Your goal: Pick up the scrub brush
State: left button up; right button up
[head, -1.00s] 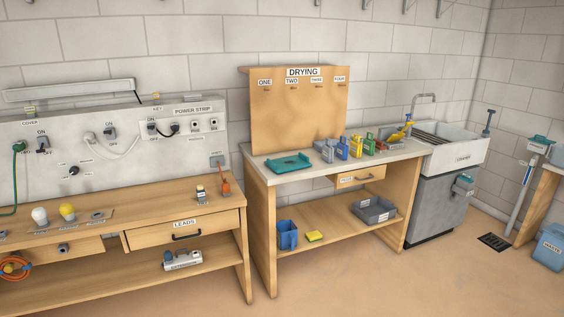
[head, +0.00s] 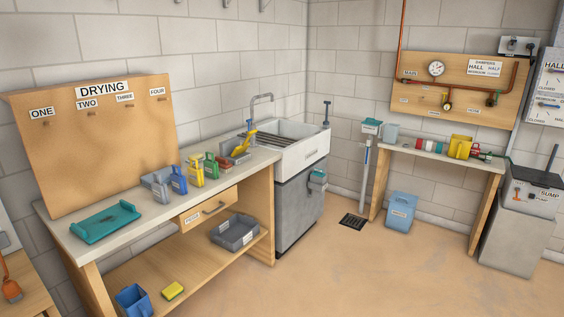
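A yellow long-handled item (head: 242,140) that looks like the scrub brush leans at the left end of the sink (head: 300,146), by the bench's right end. It is too small to make out its bristles. Part of it is over a small grey holder (head: 238,157); I cannot tell whether it rests in it. Neither of my grippers is in view.
The drying bench (head: 150,204) holds a teal tray (head: 106,222) and several small coloured containers, including a yellow one (head: 196,172). A grey bin (head: 235,232) and yellow sponge (head: 172,291) lie on its lower shelf. A blue bin (head: 400,212) stands right. The middle floor is clear.

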aim_at(224, 167)
jog(key=i+l+z, duration=0.1)
jog(key=i, duration=0.3)
jog(key=i+l, duration=0.1)
jog(key=i, duration=0.3)
jog(key=i+l+u, duration=0.2)
jog(key=u, duration=0.25)
jog(key=i+l+u, duration=0.35)
jog(key=u, duration=0.15)
jog(key=i+l+u, duration=0.2)
jog(key=l+u, duration=0.25)
